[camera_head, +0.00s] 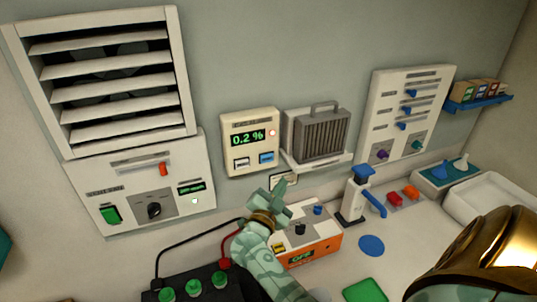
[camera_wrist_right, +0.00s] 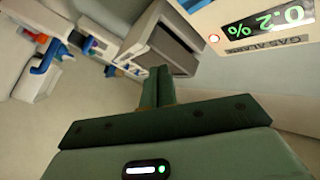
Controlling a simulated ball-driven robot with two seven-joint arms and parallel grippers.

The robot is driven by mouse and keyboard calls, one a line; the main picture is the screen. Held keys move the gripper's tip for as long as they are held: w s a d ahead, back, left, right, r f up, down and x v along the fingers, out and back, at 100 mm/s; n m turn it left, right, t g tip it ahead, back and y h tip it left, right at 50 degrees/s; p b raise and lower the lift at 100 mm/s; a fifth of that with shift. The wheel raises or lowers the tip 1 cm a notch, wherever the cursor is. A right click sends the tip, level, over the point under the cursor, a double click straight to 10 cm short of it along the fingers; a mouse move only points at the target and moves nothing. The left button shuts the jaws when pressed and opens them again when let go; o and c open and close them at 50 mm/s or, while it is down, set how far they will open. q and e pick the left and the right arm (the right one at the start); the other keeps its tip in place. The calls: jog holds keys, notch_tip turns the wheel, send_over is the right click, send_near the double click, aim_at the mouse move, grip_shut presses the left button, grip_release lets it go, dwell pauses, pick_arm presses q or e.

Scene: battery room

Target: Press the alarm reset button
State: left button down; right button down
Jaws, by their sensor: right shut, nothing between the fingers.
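The gas alarm box (camera_head: 250,143) hangs on the wall, its display reading 0.2 % beside a small red light (camera_head: 272,132). Below the display are a white button (camera_head: 242,163) and a blue button (camera_head: 266,158); their labels are too small to read. My right gripper (camera_head: 280,185) is shut and empty, below and slightly right of the box, apart from the buttons. My left gripper is not in view.
A grey ribbed unit (camera_head: 322,134) on a white bracket is right of the alarm. A vent panel (camera_head: 140,180) is on the left. An orange tester (camera_head: 315,250) and a blue-handled pump (camera_head: 357,195) stand on the counter below. The wall above the alarm is clear.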

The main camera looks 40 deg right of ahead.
aim_at(267, 158)
jog(key=w+d+b, duration=0.2)
jog(key=w+b, duration=0.4)
jog(key=w, duration=0.2)
jog(key=shift+w+d, duration=0.25)
jog(key=shift+d, duration=0.05)
jog(key=shift+w, duration=0.1)
dwell(2.0)
jog(key=shift+w+d, duration=0.15)
jog(key=shift+w, duration=0.15)
